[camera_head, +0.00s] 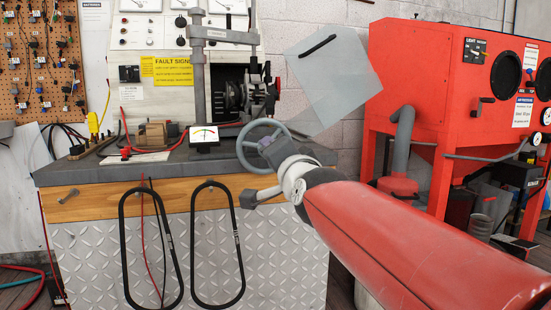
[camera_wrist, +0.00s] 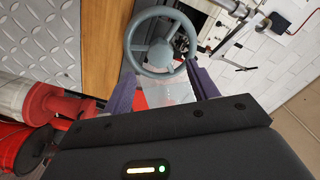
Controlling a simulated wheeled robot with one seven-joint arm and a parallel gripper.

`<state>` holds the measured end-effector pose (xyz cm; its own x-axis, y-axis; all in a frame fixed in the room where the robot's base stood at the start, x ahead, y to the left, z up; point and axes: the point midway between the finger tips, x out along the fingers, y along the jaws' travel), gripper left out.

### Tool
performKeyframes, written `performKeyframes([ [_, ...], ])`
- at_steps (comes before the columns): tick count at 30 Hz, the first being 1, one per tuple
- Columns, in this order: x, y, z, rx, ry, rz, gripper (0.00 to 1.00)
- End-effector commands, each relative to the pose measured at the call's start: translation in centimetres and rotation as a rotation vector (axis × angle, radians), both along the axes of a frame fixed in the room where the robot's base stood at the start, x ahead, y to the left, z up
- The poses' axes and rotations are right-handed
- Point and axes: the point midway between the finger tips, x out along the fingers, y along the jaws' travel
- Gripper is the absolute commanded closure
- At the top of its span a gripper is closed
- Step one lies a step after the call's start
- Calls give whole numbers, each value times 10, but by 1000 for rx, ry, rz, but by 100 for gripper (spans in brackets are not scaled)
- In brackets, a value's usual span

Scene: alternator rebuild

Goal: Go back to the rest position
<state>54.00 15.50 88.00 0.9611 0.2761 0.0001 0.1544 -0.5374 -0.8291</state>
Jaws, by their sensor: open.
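My red arm reaches in from the lower right in the head view, with its wrist at the right front of the workbench (camera_head: 105,170). My gripper (camera_wrist: 162,88) is open in the wrist view, its two purple fingers apart with nothing held between them. A grey handwheel (camera_wrist: 136,55) lies just beyond the fingertips in that view. The handwheel (camera_head: 242,158) also shows in the head view, partly hidden behind my wrist. I cannot tell whether the fingers touch its rim.
A test stand with a grey column (camera_head: 198,75) rises from the bench. A clear shield (camera_head: 335,72) hangs above my wrist. A red cabinet (camera_head: 425,70) stands at the right. Black belts (camera_head: 124,245) hang in front.

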Motion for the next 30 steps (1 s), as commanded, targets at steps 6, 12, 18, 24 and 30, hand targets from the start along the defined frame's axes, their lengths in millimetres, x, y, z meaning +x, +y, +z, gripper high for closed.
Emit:
performKeyframes([
  [6, 0, 0, 0, -5, 2, 0, 41],
  [12, -39, -31, -30, -249, 147, 6, 41],
  [18, -133, -95, -112, -666, 468, 81, 41],
  [24, -223, -140, -176, -912, 733, 209, 41],
  [30, -263, -155, -203, -995, 844, 283, 41],
])
